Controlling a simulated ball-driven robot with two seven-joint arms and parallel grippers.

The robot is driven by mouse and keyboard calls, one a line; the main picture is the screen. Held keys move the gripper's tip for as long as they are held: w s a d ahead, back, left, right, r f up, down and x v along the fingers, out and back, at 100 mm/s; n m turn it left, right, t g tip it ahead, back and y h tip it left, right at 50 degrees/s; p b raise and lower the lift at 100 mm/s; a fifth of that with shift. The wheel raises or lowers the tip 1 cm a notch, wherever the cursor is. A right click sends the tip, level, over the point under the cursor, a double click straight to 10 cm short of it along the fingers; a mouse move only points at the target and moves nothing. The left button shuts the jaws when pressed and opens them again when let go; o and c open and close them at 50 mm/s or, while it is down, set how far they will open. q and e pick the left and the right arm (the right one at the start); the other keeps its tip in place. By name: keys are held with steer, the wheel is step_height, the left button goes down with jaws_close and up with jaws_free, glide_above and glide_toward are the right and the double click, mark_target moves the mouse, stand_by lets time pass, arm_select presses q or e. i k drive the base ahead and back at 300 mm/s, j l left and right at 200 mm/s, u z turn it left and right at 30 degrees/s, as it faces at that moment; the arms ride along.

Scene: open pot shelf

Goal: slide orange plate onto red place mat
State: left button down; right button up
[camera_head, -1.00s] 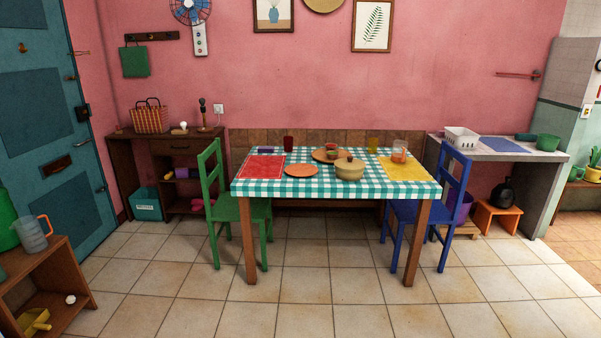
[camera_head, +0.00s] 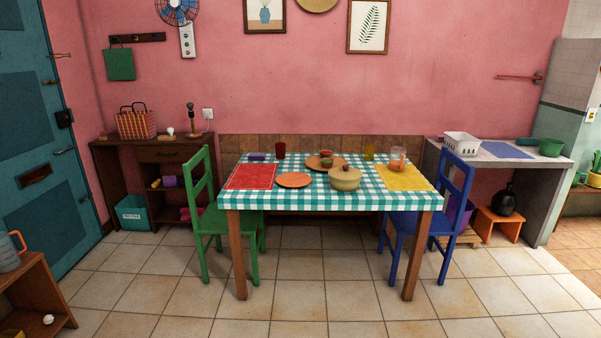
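The orange plate (camera_head: 293,180) lies flat on the checked tablecloth of the table (camera_head: 330,202), near its front edge. The red place mat (camera_head: 251,177) lies flat at the table's left end. The plate is just right of the mat, close to its right edge and not on it. Neither of my grippers is in view.
A lidded pot (camera_head: 344,179) stands right of the plate, with a board (camera_head: 315,162) holding small bowls behind it. A yellow mat (camera_head: 403,178) lies at the right end. A green chair (camera_head: 205,215) and a blue chair (camera_head: 455,205) flank the table. The front floor is clear.

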mark_target(290, 179)
steer(key=i+l, duration=0.15)
steer(key=i, duration=0.45)
steer(key=i+l, duration=0.2)
steer(key=i, duration=0.4)
steer(key=i+l, duration=0.15)
steer(key=i, duration=0.45)
steer(key=i+l, duration=0.15)
steer(key=i, duration=0.45)
